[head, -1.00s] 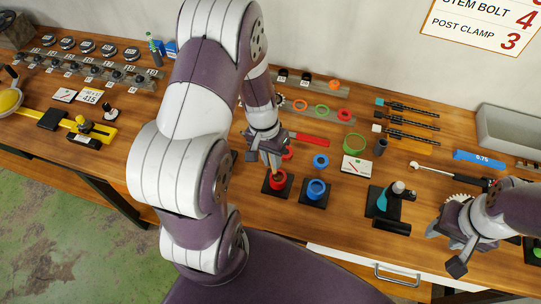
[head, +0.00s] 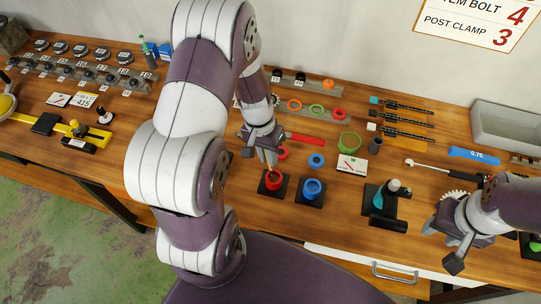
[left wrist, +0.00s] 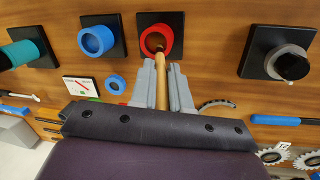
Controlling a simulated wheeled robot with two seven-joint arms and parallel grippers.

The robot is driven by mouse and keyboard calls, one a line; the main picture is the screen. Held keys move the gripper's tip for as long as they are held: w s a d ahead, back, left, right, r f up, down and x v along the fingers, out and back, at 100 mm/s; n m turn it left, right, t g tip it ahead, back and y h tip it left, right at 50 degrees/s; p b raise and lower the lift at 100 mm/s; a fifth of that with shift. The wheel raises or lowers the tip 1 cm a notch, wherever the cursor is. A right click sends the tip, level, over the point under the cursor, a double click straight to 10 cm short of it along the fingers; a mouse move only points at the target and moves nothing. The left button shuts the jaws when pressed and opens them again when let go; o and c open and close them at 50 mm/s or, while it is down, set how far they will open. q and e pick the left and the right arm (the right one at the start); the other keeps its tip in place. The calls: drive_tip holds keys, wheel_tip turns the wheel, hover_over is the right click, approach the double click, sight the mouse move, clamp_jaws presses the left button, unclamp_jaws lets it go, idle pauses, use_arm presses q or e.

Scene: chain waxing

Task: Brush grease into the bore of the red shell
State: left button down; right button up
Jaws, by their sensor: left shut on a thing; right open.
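The red shell (head: 272,184) stands bore-up on a black square base; its ring also shows in the left wrist view (left wrist: 174,33). My left gripper (head: 270,158) is just above it, shut on the brush. In the left wrist view the grey fingers clamp the brush's wooden handle (left wrist: 162,85), which points into the red bore. The brush's far end is at or inside the bore; its bristles and any grease are hard to make out. My right gripper (head: 440,246) is open and empty at the bench's front right.
A blue shell (head: 312,189) on a black base stands close right of the red one. A teal-and-black fixture (head: 382,198) stands further right.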

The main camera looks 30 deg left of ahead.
use_arm(q)
wheel_tip(320, 180, up, 7)
drive_tip(key=p, duration=0.6)
